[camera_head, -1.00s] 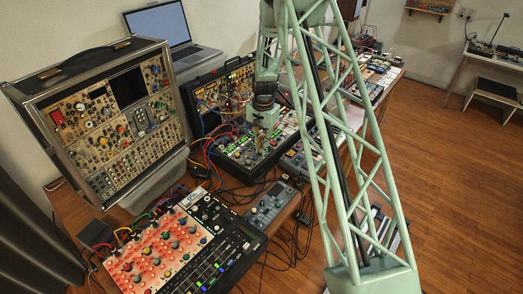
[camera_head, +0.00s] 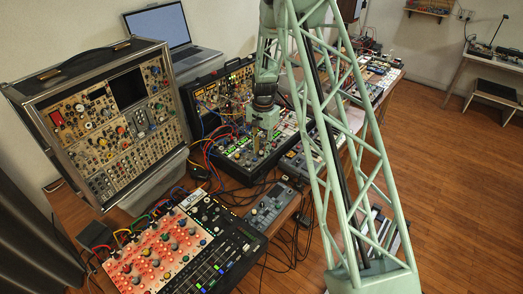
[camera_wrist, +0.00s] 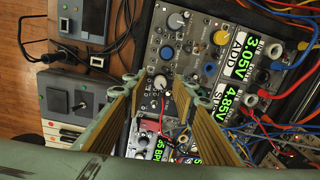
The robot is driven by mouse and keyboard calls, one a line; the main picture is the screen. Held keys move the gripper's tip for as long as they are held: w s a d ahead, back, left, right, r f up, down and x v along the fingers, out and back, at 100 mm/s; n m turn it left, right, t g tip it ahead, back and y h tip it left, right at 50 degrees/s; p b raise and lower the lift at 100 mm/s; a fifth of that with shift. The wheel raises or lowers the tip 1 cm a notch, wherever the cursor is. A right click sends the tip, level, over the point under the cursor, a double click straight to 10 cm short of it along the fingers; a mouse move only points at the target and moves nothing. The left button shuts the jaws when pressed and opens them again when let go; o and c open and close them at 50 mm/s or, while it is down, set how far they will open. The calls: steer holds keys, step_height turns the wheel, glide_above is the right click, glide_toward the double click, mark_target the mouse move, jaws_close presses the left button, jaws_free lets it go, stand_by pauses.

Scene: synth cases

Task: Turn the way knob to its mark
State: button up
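My gripper (camera_wrist: 158,82) is open in the wrist view, with its two ribbed fingers pointing at the synth panel. A small pale knob (camera_wrist: 160,82) shows between the fingertips, with a visible gap on each side. I cannot read a label that names it as the way knob, and its mark is too small to make out. In the head view my gripper (camera_head: 257,142) hangs over the black synth case (camera_head: 268,176), and the knob there is too small to tell.
Patch cables (camera_wrist: 287,80) crowd the right side. An orange-faced mixer (camera_head: 150,264) and a large upright synth case (camera_head: 105,120) stand to the left in the head view.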

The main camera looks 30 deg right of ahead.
mark_target(262, 152)
steer(key=shift+r, duration=0.15)
step_height(262, 152, up, 12)
steer(key=shift+s, duration=0.2)
stand_by(0.8)
steer(key=shift+d, duration=0.1)
stand_by(0.5)
